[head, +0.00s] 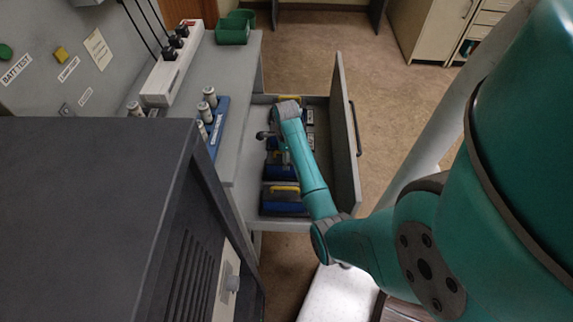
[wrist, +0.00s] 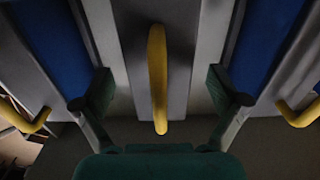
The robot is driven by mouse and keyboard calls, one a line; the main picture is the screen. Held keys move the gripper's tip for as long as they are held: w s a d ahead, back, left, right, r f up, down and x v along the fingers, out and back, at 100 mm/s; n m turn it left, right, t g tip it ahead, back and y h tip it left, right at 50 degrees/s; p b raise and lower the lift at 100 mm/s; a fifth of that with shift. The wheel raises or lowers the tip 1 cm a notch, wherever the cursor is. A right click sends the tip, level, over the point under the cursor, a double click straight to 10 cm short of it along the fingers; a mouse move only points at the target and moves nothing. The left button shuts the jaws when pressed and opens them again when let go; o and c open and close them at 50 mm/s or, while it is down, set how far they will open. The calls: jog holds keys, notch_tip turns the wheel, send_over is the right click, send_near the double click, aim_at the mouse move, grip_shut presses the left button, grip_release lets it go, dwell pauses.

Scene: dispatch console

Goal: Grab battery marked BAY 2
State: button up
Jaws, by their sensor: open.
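My gripper (wrist: 160,90) is open in the wrist view, with one green finger on each side of a yellow handle (wrist: 157,75). The handle stands on a dark grey battery (wrist: 184,60) below, and the fingers are apart from the handle. Blue battery bodies with yellow handles flank it at left (wrist: 50,40) and right (wrist: 268,45). In the head view my gripper (head: 267,136) is over the open drawer (head: 345,130), which holds several blue and dark batteries, one near the front (head: 283,207). I cannot read a BAY 2 mark in either view.
The drawer's raised wall stands right of my arm. The grey counter (head: 232,75) left of it carries a blue rack (head: 217,125) with cylinders, a white power strip (head: 172,68) and green bins (head: 235,28). A dark cabinet (head: 90,210) fills the near left. Floor is free beyond the drawer.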

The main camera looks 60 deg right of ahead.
jog(key=shift+f, duration=1.15)
jog(key=c, duration=1.8)
jog(key=shift+r, duration=0.1)
grip_shut()
